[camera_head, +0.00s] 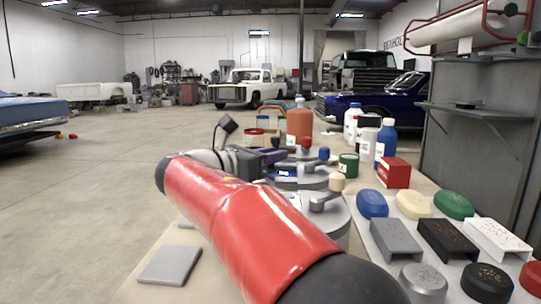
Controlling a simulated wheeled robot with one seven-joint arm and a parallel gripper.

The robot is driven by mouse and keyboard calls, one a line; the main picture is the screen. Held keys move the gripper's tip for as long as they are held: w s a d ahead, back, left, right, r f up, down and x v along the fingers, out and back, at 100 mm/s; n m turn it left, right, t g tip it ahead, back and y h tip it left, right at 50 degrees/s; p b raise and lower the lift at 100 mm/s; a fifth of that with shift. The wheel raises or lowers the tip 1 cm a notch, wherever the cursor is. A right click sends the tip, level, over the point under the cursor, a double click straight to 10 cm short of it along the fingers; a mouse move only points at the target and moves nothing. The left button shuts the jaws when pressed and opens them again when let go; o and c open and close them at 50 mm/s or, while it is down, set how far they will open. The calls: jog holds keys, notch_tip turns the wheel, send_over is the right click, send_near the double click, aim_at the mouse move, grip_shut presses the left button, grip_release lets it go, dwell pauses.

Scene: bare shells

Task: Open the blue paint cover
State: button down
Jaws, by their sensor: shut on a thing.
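The blue paint can's cover (312,183) is a round grey lid with a grey lever, a blue knob (324,153) and a blue patch. It is in the middle of the head view, between a cover with a cream knob (337,184) in front and one with a red knob (306,141) behind. My gripper (276,158) reaches in from the left at the left side of the blue cover. It is shut on part of this cover, but the fingertips and exact contact are too small and dark to make out. My red arm hides the cans' left sides.
A light panel with coloured blocks (446,240) is at front right. A grey flat piece (171,265) lies left of my arm.

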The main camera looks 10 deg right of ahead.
jog(key=shift+a+r+p, duration=0.1)
jog(key=shift+a+p, duration=0.1)
jog(key=shift+p, duration=0.1)
jog(key=w+a+p, duration=0.2)
jog(key=a+p, duration=0.3)
jog(key=a, duration=0.1)
jog(key=shift+p, duration=0.4)
jog(key=c, duration=1.3)
grip_release()
jog(key=shift+o, duration=0.2)
jog(key=v, duration=0.7)
jog(key=shift+s+a, duration=0.15)
jog(key=shift+a, duration=0.2)
